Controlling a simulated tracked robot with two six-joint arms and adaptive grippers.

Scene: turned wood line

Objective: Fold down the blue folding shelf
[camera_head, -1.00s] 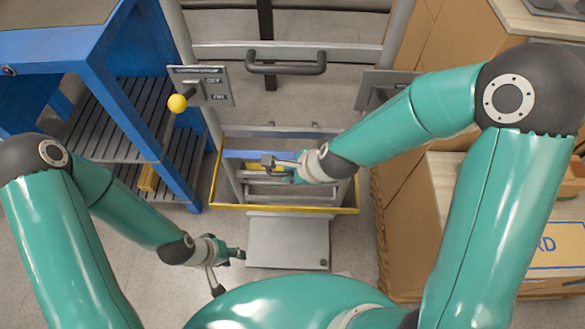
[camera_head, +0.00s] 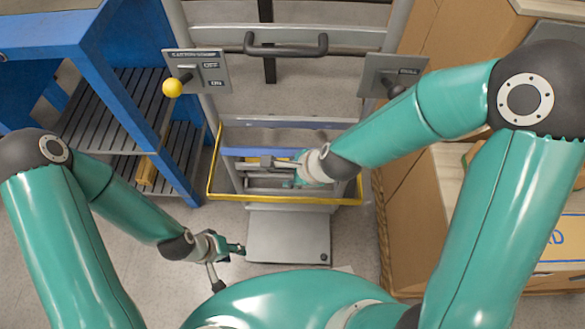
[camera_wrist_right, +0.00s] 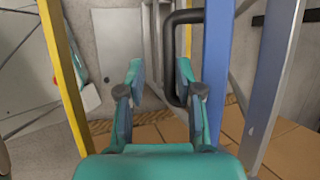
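The blue folding shelf (camera_head: 258,152) shows in the head view as a narrow blue strip inside a yellow-rimmed frame. In the right wrist view, a long blue bar (camera_wrist_right: 217,60), seemingly its edge, runs upright just right of my fingers. My right gripper (camera_wrist_right: 162,78) is open, with nothing between its fingertips; the bar is outside them. In the head view, my right gripper (camera_head: 272,167) is inside the yellow frame beside the blue strip; contact cannot be told. My left gripper (camera_head: 238,249) hangs low at the left of a grey plate; its finger opening is unclear.
The yellow frame (camera_head: 211,180) surrounds my right gripper. Beyond it is a grey rail with a dark handle (camera_head: 286,50). A yellow-knobbed lever (camera_head: 173,87) stands at the left and another switch panel (camera_head: 385,72) at the right. A blue rack (camera_head: 112,95) and cardboard boxes (camera_head: 408,215) flank the space.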

